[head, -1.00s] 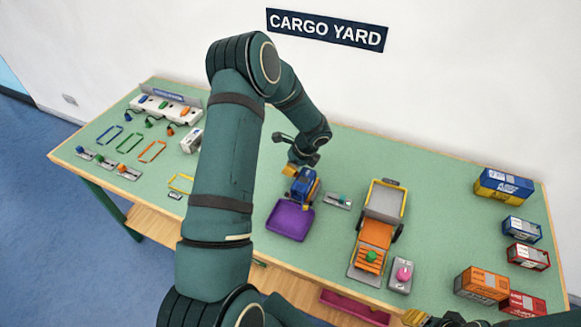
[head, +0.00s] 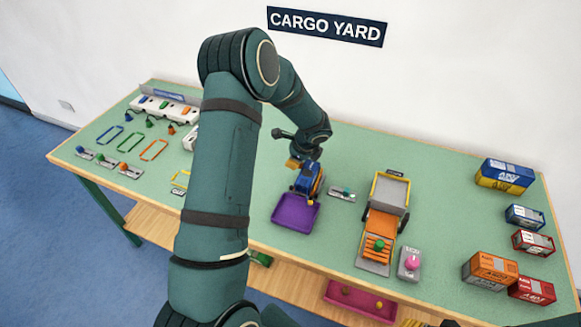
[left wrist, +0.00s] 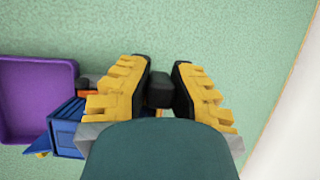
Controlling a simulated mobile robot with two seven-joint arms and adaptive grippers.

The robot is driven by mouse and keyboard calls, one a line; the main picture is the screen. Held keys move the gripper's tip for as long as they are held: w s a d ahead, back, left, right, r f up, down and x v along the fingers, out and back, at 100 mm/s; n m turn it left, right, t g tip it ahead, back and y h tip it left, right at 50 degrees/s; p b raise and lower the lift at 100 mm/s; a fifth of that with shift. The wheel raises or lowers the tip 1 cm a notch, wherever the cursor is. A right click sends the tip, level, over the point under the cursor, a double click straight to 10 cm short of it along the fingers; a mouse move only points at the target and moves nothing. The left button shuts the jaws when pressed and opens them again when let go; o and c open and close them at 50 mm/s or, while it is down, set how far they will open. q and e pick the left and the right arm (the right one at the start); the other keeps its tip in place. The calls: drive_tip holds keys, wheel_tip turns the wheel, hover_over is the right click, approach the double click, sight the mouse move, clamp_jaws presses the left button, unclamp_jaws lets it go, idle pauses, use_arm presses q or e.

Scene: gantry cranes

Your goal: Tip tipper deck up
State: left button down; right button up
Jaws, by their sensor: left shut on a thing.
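An orange truck (head: 381,224) with a grey deck (head: 389,189) stands right of centre in the head view; whether the deck is level or tilted is hard to tell. A green knob (head: 379,244) sits at its near end. Left of it is a blue vehicle (head: 306,179) with a purple tray (head: 295,212). My left gripper (head: 303,160) is just behind the blue vehicle. In the left wrist view its yellow fingers (left wrist: 160,88) are closed on a small dark block (left wrist: 159,89), beside the blue vehicle (left wrist: 68,128).
A pink knob (head: 412,263) on a grey plate stands beside the orange truck. A small lever plate (head: 342,193) lies between the vehicles. Several containers (head: 505,176) line the right side. Coloured frames and levers (head: 104,161) lie at left. Behind the vehicles the tabletop is clear.

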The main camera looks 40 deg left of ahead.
use_arm(q)
drive_tip(key=shift+s+r+b, duration=0.2)
drive_tip(key=shift+s+b, duration=0.1)
drive_tip(key=shift+b, duration=0.05)
drive_tip(key=shift+s+r, duration=0.3)
drive_tip(key=shift+r, duration=0.15)
drive_tip(key=shift+s+d+r, duration=0.25)
drive_tip(key=shift+s+r, duration=0.1)
drive_tip(key=shift+s, duration=0.25)
drive_tip(key=shift+s+d+r, duration=0.2)
drive_tip(key=shift+s+r, duration=0.1)
drive_tip(key=shift+s, duration=0.45)
drive_tip(key=c, duration=0.8)
unclamp_jaws()
drive_tip(key=shift+r, duration=0.1)
drive_tip(key=shift+w+r, duration=0.1)
drive_tip(key=shift+w, duration=0.05)
